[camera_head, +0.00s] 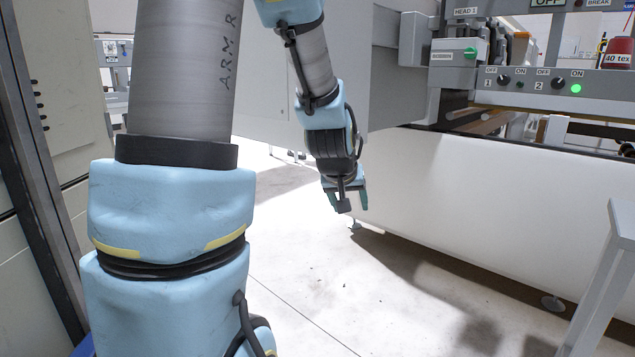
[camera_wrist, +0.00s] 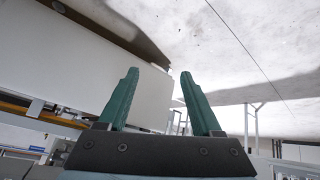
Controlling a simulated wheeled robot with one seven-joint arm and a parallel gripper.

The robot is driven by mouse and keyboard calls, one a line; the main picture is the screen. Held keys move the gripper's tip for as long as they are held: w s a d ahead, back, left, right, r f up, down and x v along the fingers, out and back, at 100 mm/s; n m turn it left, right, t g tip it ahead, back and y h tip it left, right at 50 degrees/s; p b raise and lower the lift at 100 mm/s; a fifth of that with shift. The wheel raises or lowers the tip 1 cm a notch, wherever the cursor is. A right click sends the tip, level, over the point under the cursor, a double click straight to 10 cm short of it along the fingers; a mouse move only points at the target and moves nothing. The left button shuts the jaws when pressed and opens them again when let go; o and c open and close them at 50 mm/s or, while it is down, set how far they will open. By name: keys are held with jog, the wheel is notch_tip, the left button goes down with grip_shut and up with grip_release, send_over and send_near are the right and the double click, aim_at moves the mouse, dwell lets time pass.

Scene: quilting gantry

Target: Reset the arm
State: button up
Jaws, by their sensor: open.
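My gripper (camera_head: 347,198) hangs at the end of my arm in the middle of the head view, pointing down over the bare floor. In the wrist view my gripper (camera_wrist: 158,90) shows its two green fingers spread apart with nothing between them. My arm has light blue covers and grey links and fills the left and centre of the head view. Part of the gripper's far side is hidden in the head view.
A long white machine panel (camera_head: 450,200) stands behind and right of my gripper. A control box with switches (camera_head: 530,85) is above it. A grey stand (camera_head: 600,280) is at the lower right. The floor (camera_head: 320,290) below is clear.

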jog(key=s+a+f+g+y, duration=0.1)
jog(key=s+a+f+g, duration=0.2)
jog(key=s+a, duration=0.45)
jog(key=s+a+f+g+y, duration=0.2)
jog(key=s+a+g, duration=0.1)
jog(key=s+a, duration=0.45)
notch_tip(320, 180, up, 22)
jog(key=d+p, duration=0.1)
jog(key=p, duration=2)
jog(key=shift+f+t, duration=0.25)
jog(key=shift+t, duration=0.05)
